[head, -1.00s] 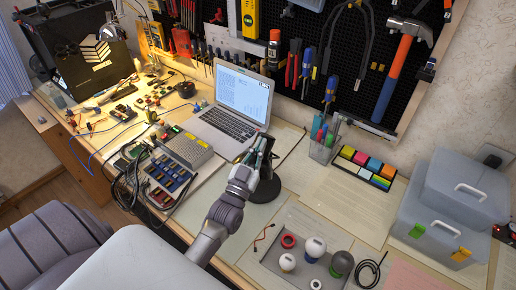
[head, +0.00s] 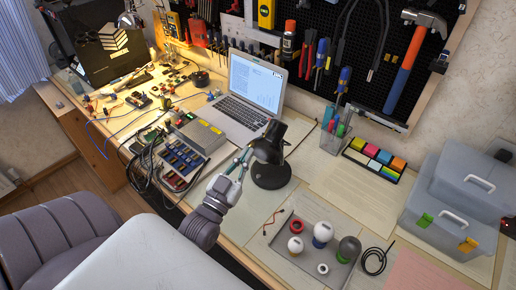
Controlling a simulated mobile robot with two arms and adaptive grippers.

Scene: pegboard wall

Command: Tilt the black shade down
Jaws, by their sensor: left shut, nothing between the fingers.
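A small desk lamp with a black shade (head: 269,142) stands on the bench, in the middle of the head view. Its round black base (head: 270,177) is flat on the bench top. The shade sits above the base and is tilted. My left gripper (head: 246,154) is shut and empty, with its fingertips close to the left side of the shade. I cannot tell whether they touch it. My right gripper is not in view.
An open laptop (head: 242,100) stands just behind the lamp. A grey tray (head: 278,240) with bulbs and rings lies in front. A component box (head: 178,160) and cables are to the left. Paper sheets (head: 345,190) and a toolbox (head: 448,215) are to the right.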

